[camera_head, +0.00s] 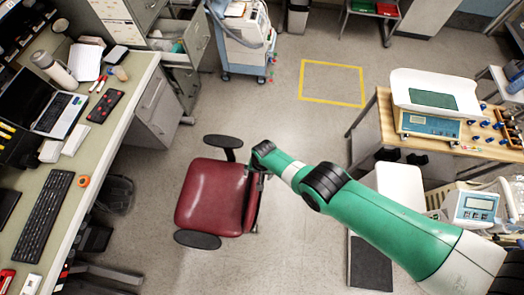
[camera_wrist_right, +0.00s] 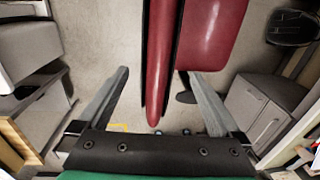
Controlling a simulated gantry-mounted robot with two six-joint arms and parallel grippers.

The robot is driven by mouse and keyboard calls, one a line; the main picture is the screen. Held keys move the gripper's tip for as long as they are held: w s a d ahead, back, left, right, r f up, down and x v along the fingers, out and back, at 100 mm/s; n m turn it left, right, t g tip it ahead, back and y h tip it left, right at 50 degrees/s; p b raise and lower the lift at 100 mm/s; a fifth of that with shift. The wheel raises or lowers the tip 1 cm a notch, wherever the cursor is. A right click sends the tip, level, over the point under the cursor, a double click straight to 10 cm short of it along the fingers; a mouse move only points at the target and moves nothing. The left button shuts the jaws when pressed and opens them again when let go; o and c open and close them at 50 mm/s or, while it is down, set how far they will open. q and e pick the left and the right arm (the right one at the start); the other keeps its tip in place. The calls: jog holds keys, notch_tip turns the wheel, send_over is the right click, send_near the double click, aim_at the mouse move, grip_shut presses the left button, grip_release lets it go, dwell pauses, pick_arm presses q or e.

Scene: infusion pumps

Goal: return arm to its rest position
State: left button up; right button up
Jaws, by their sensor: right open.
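My right arm comes in from the lower right of the head view. Its gripper (camera_head: 260,166) points down over the back of a red office chair. In the right wrist view the gripper (camera_wrist_right: 158,76) has its two fingers spread wide with nothing held between them. The red chair (camera_head: 208,195) shows beyond the fingers in that view, its backrest (camera_wrist_right: 158,55) running down between them. I cannot tell how far the fingertips are above it. My left gripper is not in view.
A cluttered desk (camera_head: 68,218) stands at left, with open drawers (camera_head: 183,80) behind it. A wooden table (camera_head: 384,118) with a scale (camera_head: 430,125) is at right. A medical device (camera_head: 472,208) is beside my arm. The floor by the yellow square (camera_head: 332,63) is clear.

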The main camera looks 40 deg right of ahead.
dwell(0.3)
jog(key=w+a+r+n+t, duration=0.1)
jog(key=w+r+t, duration=0.4)
jog(key=w+r, duration=0.8)
jog(key=w+a+r+n+t, duration=0.1)
jog(key=w+r+t, duration=0.6)
jog(key=r, duration=1)
notch_tip(320, 180, up, 22)
jog(key=n+t, duration=0.2)
jog(key=t, duration=0.2)
jog(key=s+r+n+t+y, duration=0.1)
jog(key=s+r+n+t, duration=0.8)
jog(key=s+r, duration=1.65)
notch_tip(320, 180, down, 63)
jog(key=w+m+t+b, duration=0.1)
jog(key=m+b, duration=0.1)
jog(key=b, duration=6.2)
jog(key=shift+w+d+r, duration=0.15)
jog(key=shift+w+d, duration=0.05)
jog(key=shift+d, duration=0.25)
